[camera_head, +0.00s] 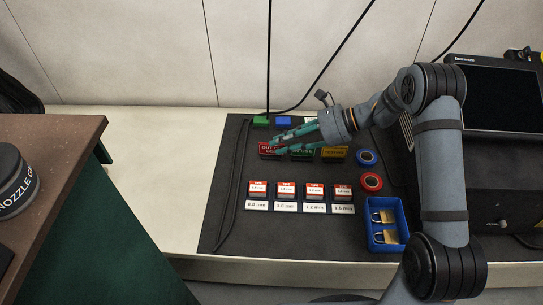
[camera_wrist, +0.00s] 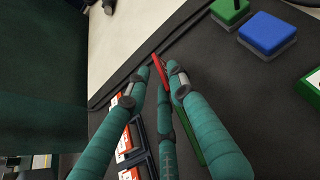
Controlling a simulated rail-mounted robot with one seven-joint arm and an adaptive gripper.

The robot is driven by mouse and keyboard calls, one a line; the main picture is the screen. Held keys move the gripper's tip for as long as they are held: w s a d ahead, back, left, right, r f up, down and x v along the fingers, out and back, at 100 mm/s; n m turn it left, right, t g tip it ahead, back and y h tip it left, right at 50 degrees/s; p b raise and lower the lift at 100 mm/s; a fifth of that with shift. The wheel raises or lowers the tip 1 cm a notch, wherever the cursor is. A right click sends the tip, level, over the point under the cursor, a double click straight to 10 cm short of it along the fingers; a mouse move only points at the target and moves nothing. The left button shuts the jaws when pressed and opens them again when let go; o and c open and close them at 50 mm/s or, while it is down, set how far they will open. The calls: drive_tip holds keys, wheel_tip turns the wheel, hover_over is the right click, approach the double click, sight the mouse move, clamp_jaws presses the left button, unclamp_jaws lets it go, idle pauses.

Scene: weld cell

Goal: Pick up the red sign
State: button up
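The red sign (camera_head: 269,149) stands at the back left of the dark mat, with white lettering on its face. In the wrist view it shows as a thin red edge (camera_wrist: 158,70) among my teal fingertips. My gripper (camera_head: 277,139) reaches in from the right, its fingers low at the sign's upper right. In the wrist view my gripper (camera_wrist: 159,73) is open, with fingers on both sides of the sign. A narrow gap shows between the left fingertip and the sign; contact on the right side is hard to judge. The fingers hide part of the sign.
A green sign (camera_head: 303,153) and a yellow sign (camera_head: 335,153) stand to the right. A green block (camera_head: 261,121) and a blue block (camera_head: 284,121) lie behind. Red-and-white boxes (camera_head: 286,189) stand in front, with a blue tray (camera_head: 386,213) to their right. A dark cable lies left.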

sight(271, 155)
drive_tip(key=b+x, duration=0.1)
drive_tip(key=x, duration=0.2)
drive_tip(key=shift+a+f, duration=0.15)
drive_tip(key=shift+a, duration=0.1)
drive_tip(key=shift+c, duration=1.1)
clamp_jaws()
